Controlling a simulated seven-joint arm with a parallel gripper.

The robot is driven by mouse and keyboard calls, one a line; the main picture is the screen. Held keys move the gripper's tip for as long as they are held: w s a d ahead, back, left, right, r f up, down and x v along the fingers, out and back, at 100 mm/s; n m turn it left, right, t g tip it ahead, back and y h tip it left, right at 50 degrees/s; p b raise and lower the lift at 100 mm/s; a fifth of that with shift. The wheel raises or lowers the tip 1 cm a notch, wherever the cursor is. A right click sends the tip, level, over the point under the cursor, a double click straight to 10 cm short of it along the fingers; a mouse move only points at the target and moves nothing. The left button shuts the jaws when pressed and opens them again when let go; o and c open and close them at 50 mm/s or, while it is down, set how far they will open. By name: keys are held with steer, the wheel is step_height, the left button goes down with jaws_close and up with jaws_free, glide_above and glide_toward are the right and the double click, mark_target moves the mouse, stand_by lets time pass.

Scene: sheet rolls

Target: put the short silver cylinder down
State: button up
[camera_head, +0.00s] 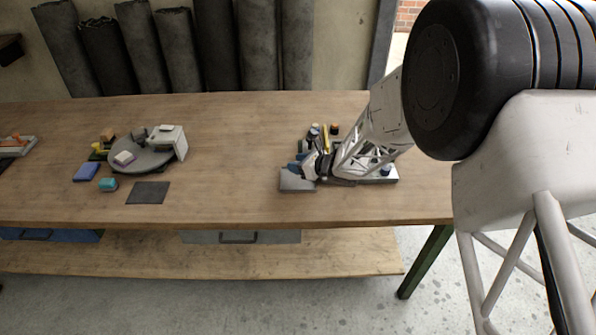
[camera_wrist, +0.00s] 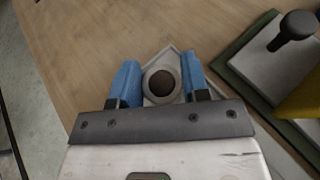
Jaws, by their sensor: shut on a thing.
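My gripper (camera_wrist: 160,78) has two blue fingers, shut on the sides of a short silver cylinder (camera_wrist: 149,79). The cylinder shows end-on in the wrist view as a pale grey ring with a dark brown round middle. A light grey pointed piece (camera_wrist: 166,51) shows around and behind it; I cannot tell whether the cylinder touches it. In the head view my gripper (camera_head: 309,167) is low over the right part of the table, beside a grey block (camera_head: 296,182). The cylinder cannot be made out there.
The wooden table (camera_head: 235,150) is clear in the middle. A green-edged board (camera_wrist: 231,58) with a dark knob (camera_wrist: 297,26) and a yellow piece (camera_wrist: 305,98) lies right of my gripper. A grey turntable (camera_head: 145,165) with blocks and a dark mat (camera_head: 148,193) are at left.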

steer(key=shift+f, duration=1.7)
steer(key=shift+f, duration=0.15)
steer(key=o, duration=1.1)
steer(key=shift+s+d+r, duration=0.15)
steer(key=shift+d+r, duration=0.1)
steer(key=v, duration=1.1)
steer(key=shift+d+r, duration=0.15)
steer(key=shift+d, duration=0.05)
